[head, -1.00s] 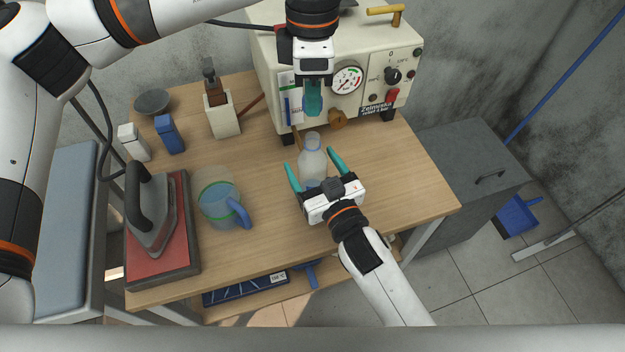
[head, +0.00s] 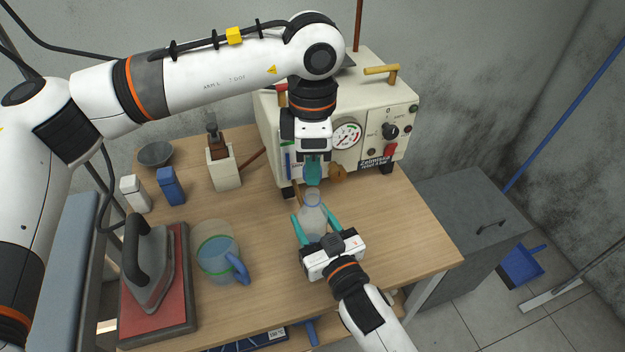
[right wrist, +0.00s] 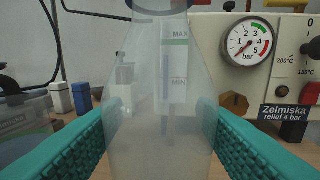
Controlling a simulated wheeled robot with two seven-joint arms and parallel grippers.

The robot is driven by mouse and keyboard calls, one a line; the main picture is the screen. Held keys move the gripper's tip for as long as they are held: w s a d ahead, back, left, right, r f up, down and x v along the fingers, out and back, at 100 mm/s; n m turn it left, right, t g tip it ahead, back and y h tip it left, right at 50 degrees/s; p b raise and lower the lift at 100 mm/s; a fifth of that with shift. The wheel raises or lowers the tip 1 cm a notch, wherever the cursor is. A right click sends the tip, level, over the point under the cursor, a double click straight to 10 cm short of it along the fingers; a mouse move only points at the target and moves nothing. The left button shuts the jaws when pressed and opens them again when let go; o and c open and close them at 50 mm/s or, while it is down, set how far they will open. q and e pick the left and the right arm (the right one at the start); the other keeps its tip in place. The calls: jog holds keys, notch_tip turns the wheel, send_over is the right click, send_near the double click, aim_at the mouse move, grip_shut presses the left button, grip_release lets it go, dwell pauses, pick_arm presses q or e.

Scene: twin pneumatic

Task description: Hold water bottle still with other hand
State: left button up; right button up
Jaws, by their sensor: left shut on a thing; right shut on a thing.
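A clear water bottle (head: 312,220) with a blue ring at its neck stands upright on the wooden table. In the right wrist view its translucent body (right wrist: 160,110) fills the middle, between two teal fingers. My right gripper (head: 314,232) is shut on the bottle's body from the front. My left gripper (head: 313,180) points straight down over the bottle, its teal fingers shut at the bottle's top. The fingers hide what exactly they grip there; it appears to be the bottle's top end.
Behind stands a cream machine (head: 290,125) with a pressure gauge (head: 347,135). To the left are a measuring jug (head: 217,257), an iron (head: 150,265) on a red pad, and blue (head: 170,187) and white (head: 135,194) containers. Bare table lies right of the bottle.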

pick_arm(q)
jog(key=shift+f, duration=1.2)
jog(key=shift+f, duration=0.9)
jog(key=shift+f, duration=0.6)
jog(key=m, duration=2.9)
